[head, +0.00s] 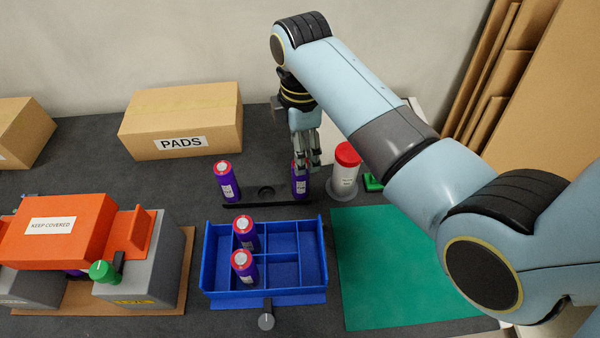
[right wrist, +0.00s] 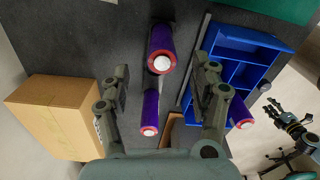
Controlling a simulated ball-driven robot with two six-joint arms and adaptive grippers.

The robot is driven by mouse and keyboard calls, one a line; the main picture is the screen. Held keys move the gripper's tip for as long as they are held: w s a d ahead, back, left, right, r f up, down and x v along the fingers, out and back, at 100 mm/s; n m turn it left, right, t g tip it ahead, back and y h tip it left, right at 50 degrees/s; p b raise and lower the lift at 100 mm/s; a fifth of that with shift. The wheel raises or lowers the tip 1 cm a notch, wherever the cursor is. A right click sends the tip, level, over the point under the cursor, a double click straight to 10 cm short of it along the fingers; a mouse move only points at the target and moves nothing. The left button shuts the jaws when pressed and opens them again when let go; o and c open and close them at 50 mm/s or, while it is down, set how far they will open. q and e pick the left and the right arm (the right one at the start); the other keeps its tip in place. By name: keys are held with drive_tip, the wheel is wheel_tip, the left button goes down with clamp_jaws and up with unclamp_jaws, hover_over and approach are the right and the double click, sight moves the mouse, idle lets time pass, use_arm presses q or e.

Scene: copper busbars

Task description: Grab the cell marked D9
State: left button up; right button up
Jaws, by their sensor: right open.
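Purple cells with red-rimmed tops stand upright. One (head: 299,184) is at the right end of the black rack (head: 247,204), another (head: 228,183) at its left end. Two more stand in the blue tray, a rear one (head: 245,234) and a front one (head: 243,267). Their markings are too small to read. My right gripper (head: 307,165) is open above the right rack cell, hiding part of its top. In the right wrist view this cell (right wrist: 161,48) lies between the spread fingers (right wrist: 163,82), with no clear contact. A dark gripper, seemingly my left one (right wrist: 288,118), shows at the right edge there.
A white canister with a red lid (head: 346,170) stands close right of the gripper. The blue tray (head: 312,255) has empty compartments. A PADS box (head: 185,110) is behind left, an orange cover (head: 60,228) front left. The green mat (head: 400,280) is clear.

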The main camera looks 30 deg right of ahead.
sight(301, 180)
drive_tip(key=shift+f, duration=0.95)
wheel_tip(301, 180, down, 5)
drive_tip(key=shift+s+r, duration=0.15)
drive_tip(key=shift+r, duration=0.05)
drive_tip(key=shift+f, duration=0.3)
drive_tip(key=shift+c, duration=1.6)
use_arm(q)
drive_tip(key=shift+w+d, duration=0.15)
drive_tip(key=shift+w, duration=0.2)
use_arm(e)
clamp_jaws()
